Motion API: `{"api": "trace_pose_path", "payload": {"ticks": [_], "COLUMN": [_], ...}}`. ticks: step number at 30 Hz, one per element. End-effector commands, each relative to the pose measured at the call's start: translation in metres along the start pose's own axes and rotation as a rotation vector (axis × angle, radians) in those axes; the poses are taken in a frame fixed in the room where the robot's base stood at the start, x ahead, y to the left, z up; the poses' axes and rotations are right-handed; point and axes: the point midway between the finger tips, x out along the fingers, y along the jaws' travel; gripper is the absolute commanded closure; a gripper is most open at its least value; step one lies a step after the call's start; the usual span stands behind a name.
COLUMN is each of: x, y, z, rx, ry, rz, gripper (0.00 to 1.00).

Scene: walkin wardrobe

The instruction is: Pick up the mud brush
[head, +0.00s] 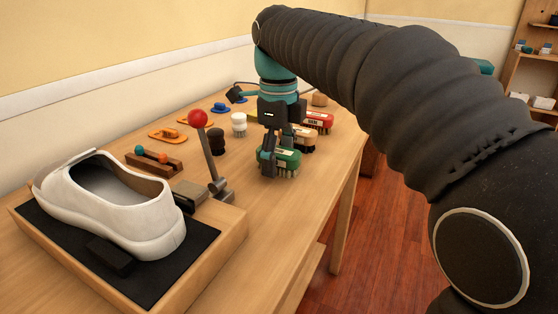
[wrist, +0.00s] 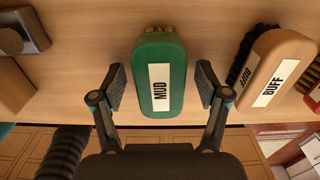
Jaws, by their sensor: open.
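The mud brush (wrist: 161,73) is a green block with a white label reading MUD and bristles beneath. In the wrist view it lies between my two open fingers, with a gap on each side. In the head view the mud brush (head: 285,161) stands on the wooden table, partly hidden by my gripper (head: 281,160), which is over and around it with fingers pointing down. My gripper (wrist: 160,92) is open and empty.
The tan buff brush (wrist: 271,72) stands close to the right of the mud brush in the wrist view. A red brush (head: 318,121) is farther back. A red-knobbed lever (head: 205,150) and a white shoe (head: 120,205) on a stand are to the left. The table's edge is near.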

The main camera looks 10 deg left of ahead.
Motion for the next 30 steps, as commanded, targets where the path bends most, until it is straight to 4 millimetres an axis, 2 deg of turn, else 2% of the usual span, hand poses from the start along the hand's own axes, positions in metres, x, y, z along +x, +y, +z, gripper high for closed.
{"api": "trace_pose_path", "payload": {"ticks": [1,6,8,9,20,26,29,30], "x": [0.000,0.000,0.000,0.000,-0.004,-0.026,-0.047,-0.050], "y": [0.000,0.000,0.000,0.000,0.000,-0.001,-0.001,-0.001], "z": [0.000,0.000,0.000,0.000,0.000,0.001,0.001,-0.012], "rx": [0.000,0.000,0.000,0.000,0.000,0.000,0.000,0.005], "ry": [0.000,0.000,0.000,0.000,-0.001,-0.002,-0.003,-0.002], "rz": [0.000,0.000,0.000,0.000,-0.001,-0.002,-0.003,-0.003], "gripper": [0.30,0.72,0.88,0.92,0.92,0.92,0.92,0.92]}}
